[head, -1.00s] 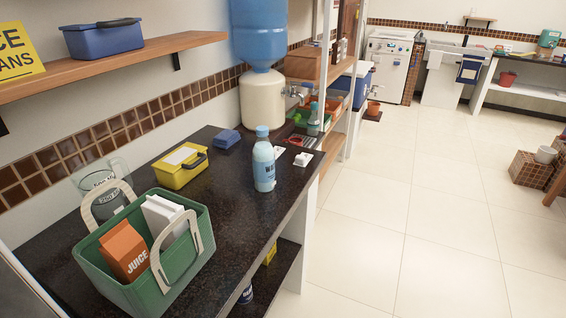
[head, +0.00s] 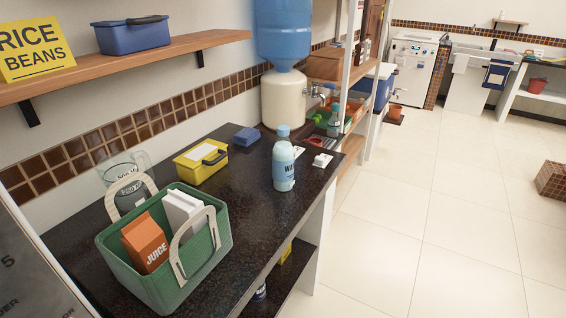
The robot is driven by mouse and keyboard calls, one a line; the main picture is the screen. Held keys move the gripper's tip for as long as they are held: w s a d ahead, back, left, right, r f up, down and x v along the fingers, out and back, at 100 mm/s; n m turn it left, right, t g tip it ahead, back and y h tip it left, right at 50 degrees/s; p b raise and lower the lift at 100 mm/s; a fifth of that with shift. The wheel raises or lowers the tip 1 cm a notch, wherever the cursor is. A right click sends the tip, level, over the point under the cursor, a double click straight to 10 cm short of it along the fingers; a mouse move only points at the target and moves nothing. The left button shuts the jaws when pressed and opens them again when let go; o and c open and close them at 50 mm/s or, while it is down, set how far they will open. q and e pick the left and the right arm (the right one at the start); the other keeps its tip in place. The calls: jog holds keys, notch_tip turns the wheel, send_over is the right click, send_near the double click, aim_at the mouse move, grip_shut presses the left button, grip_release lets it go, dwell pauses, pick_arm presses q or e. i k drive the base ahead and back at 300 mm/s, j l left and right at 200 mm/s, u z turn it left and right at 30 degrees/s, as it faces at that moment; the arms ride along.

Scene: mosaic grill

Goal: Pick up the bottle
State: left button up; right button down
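A light blue bottle (head: 284,160) with a blue cap and a printed label stands upright on the dark speckled counter (head: 240,205), near its right edge. Nothing touches it and its front is in full view. Neither of my grippers shows in the head view.
A green basket (head: 212,240) with a juice carton (head: 146,243) and a white box stands at the counter's front. A yellow box (head: 201,162), a blue block (head: 247,136) and a glass jug (head: 127,180) are behind. A water dispenser (head: 285,99) stands beyond. The floor (head: 440,230) at right is open.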

aim_at(283, 152)
jog(key=l+u, duration=0.35)
jog(key=l, duration=2.85)
